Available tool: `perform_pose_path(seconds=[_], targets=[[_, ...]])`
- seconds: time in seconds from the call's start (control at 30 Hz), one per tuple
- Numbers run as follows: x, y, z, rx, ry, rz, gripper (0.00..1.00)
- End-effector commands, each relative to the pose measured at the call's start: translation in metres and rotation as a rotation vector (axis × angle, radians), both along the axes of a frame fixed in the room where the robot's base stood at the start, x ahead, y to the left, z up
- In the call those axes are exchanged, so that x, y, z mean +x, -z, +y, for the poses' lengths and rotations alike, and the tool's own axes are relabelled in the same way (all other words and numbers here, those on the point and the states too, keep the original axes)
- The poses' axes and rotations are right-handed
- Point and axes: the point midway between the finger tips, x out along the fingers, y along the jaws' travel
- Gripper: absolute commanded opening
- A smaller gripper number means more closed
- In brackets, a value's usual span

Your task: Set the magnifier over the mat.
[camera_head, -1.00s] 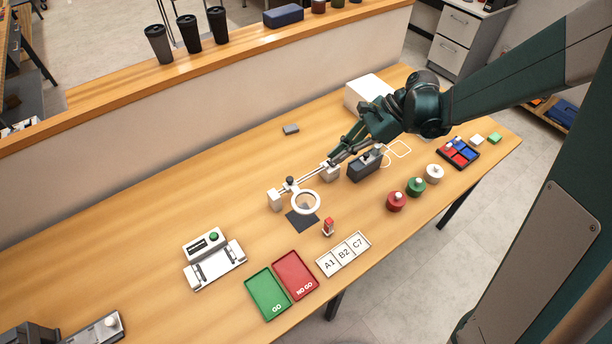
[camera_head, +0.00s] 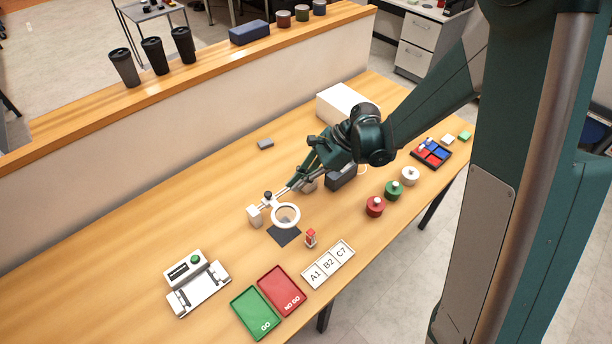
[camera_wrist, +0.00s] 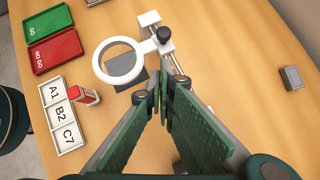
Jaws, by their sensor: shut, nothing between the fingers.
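The magnifier (camera_head: 286,227) is a white ring on a carriage with a black knob (camera_head: 268,195), mounted on a thin rail between two white end blocks. The dark square mat (camera_head: 284,237) lies on the table under the ring. In the wrist view, the ring (camera_wrist: 97,62) overlaps most of the mat (camera_wrist: 122,66), and the black knob (camera_wrist: 163,34) stands beside it. My gripper (camera_head: 290,187) is shut and empty, at the rail to the right of the knob. In the wrist view its fingertips (camera_wrist: 160,88) lie just below the knob; contact cannot be told.
A red stamp-like piece (camera_head: 311,238) stands near the mat, by the A1 B2 C7 card (camera_head: 328,264). Green (camera_head: 256,314) and red (camera_head: 283,290) trays lie in front. A dark box (camera_head: 341,177) stands right of the rail.

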Motion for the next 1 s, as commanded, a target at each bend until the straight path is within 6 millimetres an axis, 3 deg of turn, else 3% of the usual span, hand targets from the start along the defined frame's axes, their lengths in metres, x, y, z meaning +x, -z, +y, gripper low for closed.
perform_pose_path(seconds=[0.07,0.4,1.0], targets=[[-0.002,0.010,0.008,0.000,-0.002,0.000,0.00],[-0.012,0.013,0.038,0.000,-0.001,-0.001,0.00],[-0.016,0.015,0.046,0.000,-0.001,-0.001,0.00]])
